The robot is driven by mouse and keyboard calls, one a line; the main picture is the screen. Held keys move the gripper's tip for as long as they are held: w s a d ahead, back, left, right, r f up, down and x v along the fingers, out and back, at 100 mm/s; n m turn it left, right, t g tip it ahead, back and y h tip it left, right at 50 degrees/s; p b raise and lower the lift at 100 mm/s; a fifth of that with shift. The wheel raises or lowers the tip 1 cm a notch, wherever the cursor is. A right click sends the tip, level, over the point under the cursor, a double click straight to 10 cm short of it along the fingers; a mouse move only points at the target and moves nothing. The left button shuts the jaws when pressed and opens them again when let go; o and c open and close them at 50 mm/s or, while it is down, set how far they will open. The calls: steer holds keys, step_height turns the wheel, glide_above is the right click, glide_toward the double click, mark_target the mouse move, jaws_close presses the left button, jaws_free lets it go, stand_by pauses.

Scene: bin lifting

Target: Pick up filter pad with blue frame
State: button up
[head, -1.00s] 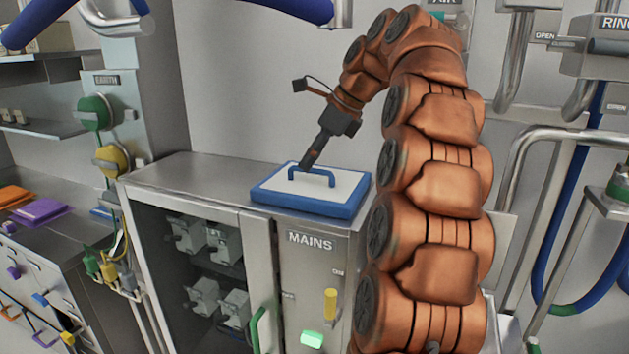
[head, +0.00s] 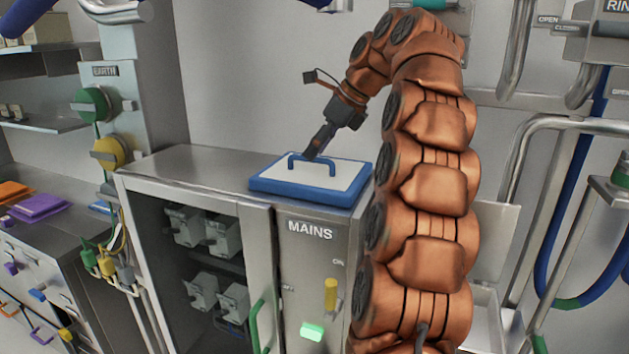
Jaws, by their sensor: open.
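The filter pad with blue frame (head: 325,182) lies flat on top of the metal MAINS cabinet (head: 205,168). It has a white face and a blue arched handle (head: 298,162) standing up from it. My gripper (head: 314,152) comes down from the upper right, with its fingertips right at the handle's top bar. In this view the fingers overlap the handle. I cannot tell whether they straddle it or touch it. The gripper is open, and the pad still rests on the cabinet.
A green EARTH knob (head: 92,103) and a yellow knob (head: 108,152) are on the post to the left. Orange and purple pads (head: 40,206) lie on the left counter. Pipes (head: 555,140) stand to the right. The cabinet top left of the pad is clear.

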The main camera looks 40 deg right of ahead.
mark_target(314, 167)
steer(key=shift+w+f+b, duration=0.15)
steer(key=shift+f+b, duration=0.15)
steer(key=shift+f, duration=0.25)
steer(key=shift+w+f+b, duration=0.15)
steer(key=shift+f+b, duration=0.15)
steer(key=shift+f, duration=0.2)
steer(key=shift+w+a, duration=0.1)
steer(key=shift+x, duration=0.9)
jaws_close()
